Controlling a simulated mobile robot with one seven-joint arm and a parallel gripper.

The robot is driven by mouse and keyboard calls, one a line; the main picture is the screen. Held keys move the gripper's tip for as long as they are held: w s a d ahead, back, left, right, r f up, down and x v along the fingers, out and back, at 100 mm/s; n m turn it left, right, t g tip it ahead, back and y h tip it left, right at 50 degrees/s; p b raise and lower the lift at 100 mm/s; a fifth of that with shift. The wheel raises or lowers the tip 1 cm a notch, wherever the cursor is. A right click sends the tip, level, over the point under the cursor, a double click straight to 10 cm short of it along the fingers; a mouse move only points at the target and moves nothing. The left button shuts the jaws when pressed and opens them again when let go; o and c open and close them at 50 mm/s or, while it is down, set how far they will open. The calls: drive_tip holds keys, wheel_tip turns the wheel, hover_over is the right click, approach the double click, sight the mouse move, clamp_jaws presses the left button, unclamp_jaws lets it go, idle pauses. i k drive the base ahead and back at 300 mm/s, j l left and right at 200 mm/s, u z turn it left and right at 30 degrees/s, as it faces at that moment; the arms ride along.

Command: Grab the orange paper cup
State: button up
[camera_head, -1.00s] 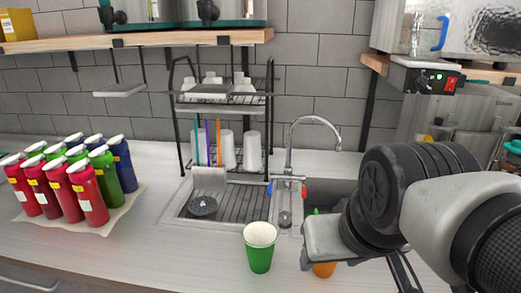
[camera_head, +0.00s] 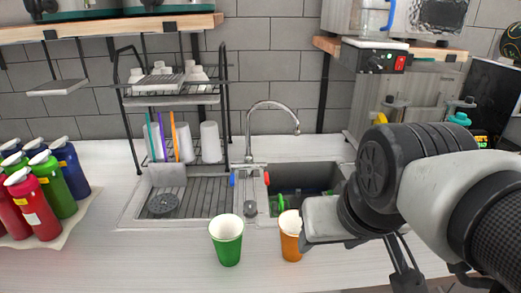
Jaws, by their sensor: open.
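The orange paper cup (camera_head: 290,240) stands upright on the white counter in front of the sink, its white inner rim showing. My gripper (camera_head: 402,268) is at the lower right, to the right of the cup and apart from it in the picture. It is open, and its fingers point down, partly hidden by my arm. The grey wrist housing overlaps the cup's right edge in this view; I cannot tell how far apart they are in depth.
A green paper cup (camera_head: 227,243) stands just left of the orange one. Behind are the sink (camera_head: 330,178), faucet (camera_head: 272,104) and dish rack (camera_head: 228,100). Several bottles (camera_head: 52,185) stand at the far left. The front left counter is clear.

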sight(290, 224)
drive_tip(key=k+j+z, duration=0.1)
drive_tip(key=j+z, duration=0.3)
drive_tip(key=k+j+z, duration=0.2)
drive_tip(key=z, duration=0.25)
drive_tip(key=k+j+z, duration=0.2)
drive_tip(key=j+z, duration=0.2)
drive_tip(key=l, duration=0.15)
drive_tip(key=i+u, duration=0.05)
